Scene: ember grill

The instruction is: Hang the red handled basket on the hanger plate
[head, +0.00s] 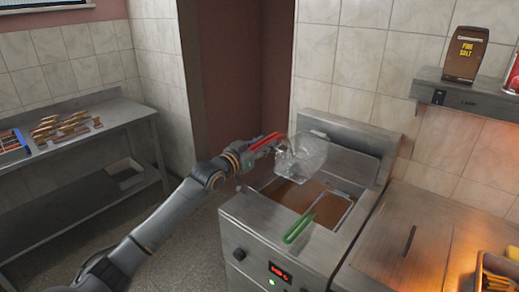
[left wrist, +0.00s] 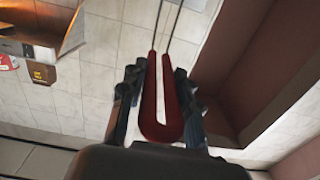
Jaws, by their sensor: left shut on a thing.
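My left gripper (head: 243,156) is shut on the red handle (head: 267,142) of the wire basket (head: 303,157). The basket is held in the air over the back left of the fryer, in front of its steel back panel (head: 371,170), which appears to be the hanger plate. The basket hides part of that panel, and I cannot tell whether they touch. In the left wrist view the red U-shaped handle (left wrist: 160,128) sits between the fingers of the left gripper (left wrist: 160,90), with thin wires running on from it. The basket mesh is outside that view. My right gripper is not in view.
The fryer (head: 262,229) holds brown oil (head: 294,194). A green-handled basket (head: 300,228) sits in its right part. A steel counter (head: 405,240) is at the right, under a shelf with a salt box (head: 465,55). A side table (head: 75,120) with food is at the left.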

